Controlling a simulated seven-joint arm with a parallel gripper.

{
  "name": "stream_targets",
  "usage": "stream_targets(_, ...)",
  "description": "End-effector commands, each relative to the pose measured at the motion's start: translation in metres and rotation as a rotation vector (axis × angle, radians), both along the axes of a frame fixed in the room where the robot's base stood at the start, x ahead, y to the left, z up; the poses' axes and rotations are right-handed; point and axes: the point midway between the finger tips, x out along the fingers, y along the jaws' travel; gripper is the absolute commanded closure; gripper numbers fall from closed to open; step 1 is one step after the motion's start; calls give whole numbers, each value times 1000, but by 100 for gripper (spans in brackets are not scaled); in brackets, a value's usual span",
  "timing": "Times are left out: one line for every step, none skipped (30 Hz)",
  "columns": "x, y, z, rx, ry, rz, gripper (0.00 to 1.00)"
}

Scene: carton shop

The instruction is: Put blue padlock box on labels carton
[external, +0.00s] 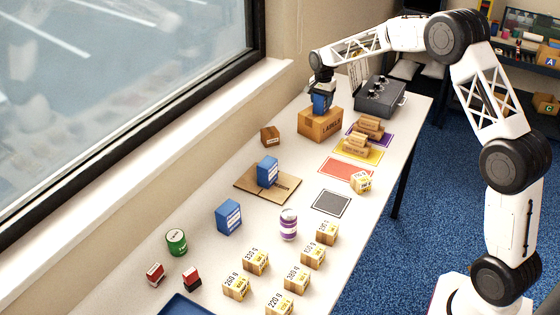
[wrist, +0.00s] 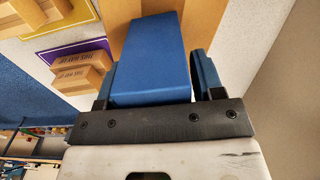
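The blue padlock box (external: 321,103) is upright between the fingers of my gripper (external: 321,86), low over the labels carton (external: 318,126). I cannot tell whether its base touches the carton top. The labels carton is closed and stands near the window side of the table. The face of the held box is mostly hidden by my gripper.
A grey metal case (external: 380,97) stands right of the carton. Brown packs (external: 357,146) lie on coloured mats in front, also in the wrist view (wrist: 78,78). A small brown box (external: 270,136) stands left. Two other blue boxes (external: 268,170) (external: 228,216) stand nearer the camera.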

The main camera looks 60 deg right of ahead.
Motion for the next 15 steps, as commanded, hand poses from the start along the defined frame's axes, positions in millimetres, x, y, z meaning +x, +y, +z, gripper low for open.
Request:
stream_targets(0, 0, 0, 0, 0, 0, 31)
stream_targets(0, 0, 0, 0, 0, 0, 27)
stream_targets(0, 0, 0, 0, 0, 0, 27)
stream_targets(0, 0, 0, 0, 0, 0, 27)
stream_targets(0, 0, 0, 0, 0, 0, 27)
stream_targets(0, 0, 0, 0, 0, 0, 27)
stream_targets(0, 0, 0, 0, 0, 0, 27)
stream_targets(0, 0, 0, 0, 0, 0, 27)
stream_targets(0, 0, 0, 0, 0, 0, 27)
stream_targets(0, 0, 0, 0, 0, 0, 27)
stream_targets(0, 0, 1, 0, 0, 0, 27)
stream_targets(0, 0, 1, 0, 0, 0, 27)
stream_targets(0, 0, 2, 0, 0, 0, 27)
stream_targets(0, 0, 3, 0, 0, 0, 27)
stream_targets(0, 0, 5, 0, -1, 0, 27)
